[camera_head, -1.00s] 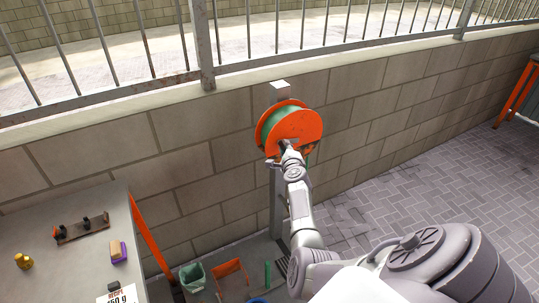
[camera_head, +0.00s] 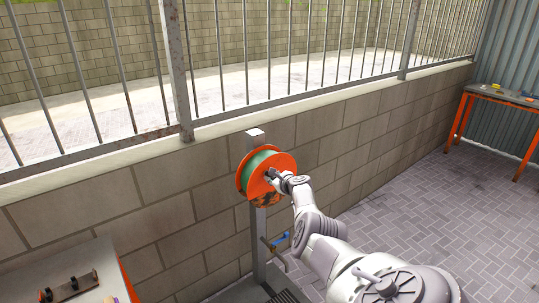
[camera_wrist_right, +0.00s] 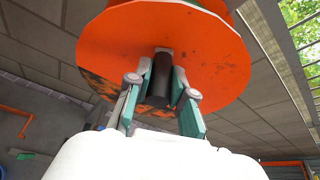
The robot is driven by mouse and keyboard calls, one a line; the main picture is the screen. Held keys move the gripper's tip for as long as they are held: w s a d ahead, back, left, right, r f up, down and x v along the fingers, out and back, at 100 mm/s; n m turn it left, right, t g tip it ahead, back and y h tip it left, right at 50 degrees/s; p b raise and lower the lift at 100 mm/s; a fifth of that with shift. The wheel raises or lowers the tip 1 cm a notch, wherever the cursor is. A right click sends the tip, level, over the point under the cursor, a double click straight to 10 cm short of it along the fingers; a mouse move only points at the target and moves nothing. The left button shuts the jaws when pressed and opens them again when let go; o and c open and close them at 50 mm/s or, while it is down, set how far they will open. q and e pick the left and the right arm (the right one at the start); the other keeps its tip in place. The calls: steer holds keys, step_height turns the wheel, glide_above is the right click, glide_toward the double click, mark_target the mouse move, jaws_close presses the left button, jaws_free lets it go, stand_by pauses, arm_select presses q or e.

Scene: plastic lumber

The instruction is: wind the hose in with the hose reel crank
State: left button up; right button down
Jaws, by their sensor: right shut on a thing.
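The hose reel (camera_head: 287,163) is an orange drum with green hose wound on it, mounted on a grey post in front of the block wall. My right gripper (camera_head: 271,174) is at the front disc of the reel. In the right wrist view, its two fingers (camera_wrist_right: 160,98) are shut around the dark crank handle (camera_wrist_right: 161,75), which stands out from the orange disc (camera_wrist_right: 215,60). The disc has dark worn patches near its lower edge. My right arm hides part of the reel in the head view. My left gripper is not in view.
The grey post (camera_head: 259,245) carries a blue-handled fitting (camera_head: 280,239) below the reel. A worktable (camera_head: 85,262) stands at the lower left. Another table (camera_head: 497,95) with orange legs stands at the far right. The paved floor (camera_head: 400,170) between is clear.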

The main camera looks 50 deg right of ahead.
steer(key=shift+d, duration=0.15)
stand_by(0.4)
steer(key=c, duration=1)
jaws_free()
steer(key=shift+s, duration=0.15)
steer(key=shift+s+d+r, duration=0.1)
steer(key=shift+s+d, duration=0.05)
steer(key=shift+s, duration=0.55)
steer(key=shift+a+v, duration=0.15)
steer(key=shift+v, duration=2.5)
steer(key=shift+a+v, duration=0.15)
steer(key=shift+v, duration=2.5)
steer(key=shift+w+r, duration=0.1)
steer(key=shift+w, duration=0.15)
